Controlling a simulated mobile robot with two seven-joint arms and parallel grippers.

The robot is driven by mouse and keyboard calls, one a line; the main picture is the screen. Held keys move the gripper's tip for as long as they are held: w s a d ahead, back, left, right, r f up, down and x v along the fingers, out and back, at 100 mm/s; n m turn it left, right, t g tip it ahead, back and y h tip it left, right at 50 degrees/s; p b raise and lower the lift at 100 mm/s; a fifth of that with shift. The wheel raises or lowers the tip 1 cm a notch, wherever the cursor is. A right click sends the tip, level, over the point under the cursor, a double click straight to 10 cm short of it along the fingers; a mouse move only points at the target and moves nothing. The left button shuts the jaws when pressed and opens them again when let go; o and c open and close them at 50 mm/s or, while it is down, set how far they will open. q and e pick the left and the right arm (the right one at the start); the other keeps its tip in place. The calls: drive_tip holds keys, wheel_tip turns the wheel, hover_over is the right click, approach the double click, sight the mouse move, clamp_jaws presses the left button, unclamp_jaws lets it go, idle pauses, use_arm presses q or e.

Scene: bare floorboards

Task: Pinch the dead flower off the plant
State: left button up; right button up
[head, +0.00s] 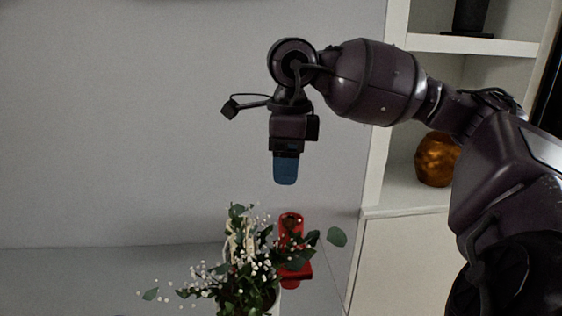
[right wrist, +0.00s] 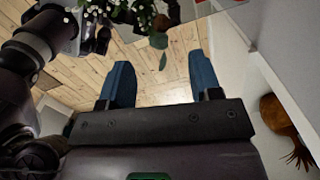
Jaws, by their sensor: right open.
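The plant (head: 240,275) stands at the bottom of the head view, with green leaves, many small white blossoms and some pale stalks. Its lower part is cut off by the frame. Part of the plant (right wrist: 120,12) also shows at the top of the right wrist view. A small brown clump (right wrist: 161,22) there may be the dead flower; I cannot tell for sure. My right gripper (head: 286,182) points down above and slightly right of the plant, apart from it. In the right wrist view its blue fingers (right wrist: 160,80) are apart with nothing between them.
A red object (head: 292,235) stands close beside the plant, right below my right gripper. White shelves (head: 415,205) at the right hold an orange vase (head: 437,160) and a dark pot (head: 472,15). Bare floorboards (right wrist: 75,75) show in the right wrist view. The grey wall side is clear.

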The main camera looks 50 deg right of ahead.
sight(289, 218)
drive_tip(key=f, duration=1)
drive_tip(key=shift+s+d+f+b, duration=0.2)
drive_tip(key=shift+s+f+b, duration=0.05)
drive_tip(key=shift+f+b, duration=0.15)
clamp_jaws()
